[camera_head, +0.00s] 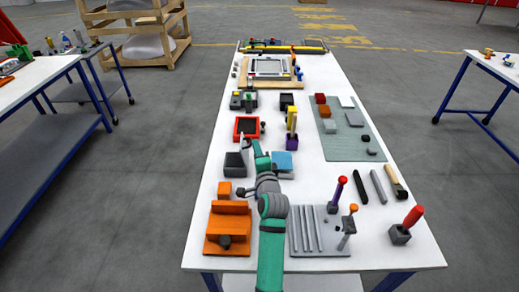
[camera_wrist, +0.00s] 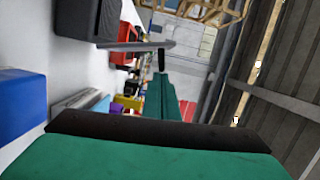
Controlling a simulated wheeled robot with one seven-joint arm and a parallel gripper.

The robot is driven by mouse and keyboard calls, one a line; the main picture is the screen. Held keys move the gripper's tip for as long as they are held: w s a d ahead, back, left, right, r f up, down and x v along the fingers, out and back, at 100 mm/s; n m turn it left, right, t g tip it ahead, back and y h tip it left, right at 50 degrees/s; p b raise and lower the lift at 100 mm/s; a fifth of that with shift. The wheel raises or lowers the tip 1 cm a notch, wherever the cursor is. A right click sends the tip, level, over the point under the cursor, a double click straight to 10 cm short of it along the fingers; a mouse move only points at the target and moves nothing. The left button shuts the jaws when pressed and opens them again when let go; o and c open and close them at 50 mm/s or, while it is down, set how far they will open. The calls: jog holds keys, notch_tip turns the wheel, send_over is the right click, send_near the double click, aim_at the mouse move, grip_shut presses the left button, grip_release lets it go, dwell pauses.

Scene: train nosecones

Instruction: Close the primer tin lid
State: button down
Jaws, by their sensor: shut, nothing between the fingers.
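A dark grey open box (camera_head: 234,166), which I take for the primer tin, stands on the white table left of my arm. It also shows at the upper left of the wrist view (camera_wrist: 82,20). A thin grey plate (camera_wrist: 137,46), apparently its lid seen edge-on and raised, sticks out from the box towards my fingers. My gripper (camera_head: 246,144) is shut and empty, just above and beside the tin's far side. In the wrist view its dark fingertip (camera_wrist: 162,60) is close to the plate's end; whether they touch I cannot tell.
A red-rimmed tray (camera_head: 246,128) lies just beyond the tin. A blue-topped block (camera_head: 283,161) is to the right of my arm. An orange block (camera_head: 224,189) and an orange fixture (camera_head: 228,228) stand nearer. A grey-green mat (camera_head: 345,147) with blocks lies right.

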aim_at(241, 144)
jog(key=a+n, duration=0.1)
jog(key=n, duration=0.1)
jog(key=a+n, duration=0.2)
jog(key=a+n+g+h, duration=0.1)
jog(key=a+n, duration=0.1)
jog(key=shift+a+r, duration=0.1)
jog(key=shift+r, duration=0.2)
jog(key=shift+a+f+n+h, duration=0.15)
jog(key=shift+a+n, duration=0.35)
jog(key=shift+a+f+n+h, duration=0.15)
jog(key=shift+a+n, duration=0.35)
jog(key=shift+a+f+n+g+h, duration=0.2)
jog(key=shift+a+f+n, duration=0.1)
jog(key=shift+a+n, duration=0.3)
jog(key=shift+a+f+n+g+h, duration=0.1)
jog(key=shift+a+f+n+h, duration=0.2)
jog(key=shift+n, duration=0.4)
jog(key=shift+a, duration=0.15)
jog(key=s+d+r, duration=0.1)
jog(key=s+r, duration=0.4)
jog(key=s, duration=0.5)
jog(key=shift+r, duration=0.4)
